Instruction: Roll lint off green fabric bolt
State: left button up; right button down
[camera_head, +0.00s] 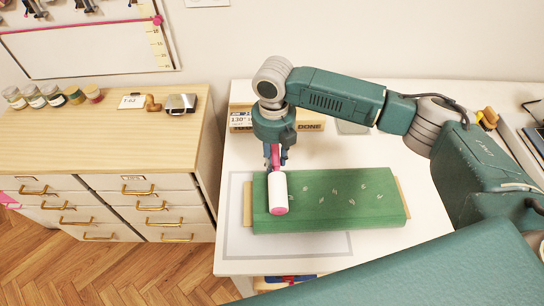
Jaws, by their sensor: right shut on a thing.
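The green fabric bolt (340,212) lies flat on the white table, with its wooden board ends showing at left and right. Several small pale lint bits show on its top, mostly around its middle and right. My right gripper (276,160) points down and is shut on the pink handle of the lint roller (278,187). The white roller head with its pink end is over the left part of the bolt. I cannot tell whether it touches the cloth. My left gripper is not in view.
The white table (430,257) has a grey outlined rectangle under the bolt. A wooden box (310,124) stands behind the gripper. A wooden-topped drawer cabinet (100,137) with several jars stands at left. Items lie at the table's right edge.

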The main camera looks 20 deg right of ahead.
jog(key=d+p, duration=0.2)
jog(key=d, duration=0.1)
jog(key=shift+s+f, duration=0.15)
jog(key=shift+s, duration=0.2)
jog(key=d+p, duration=0.2)
jog(key=d, duration=0.1)
jog(key=shift+s, duration=0.35)
dwell(0.5)
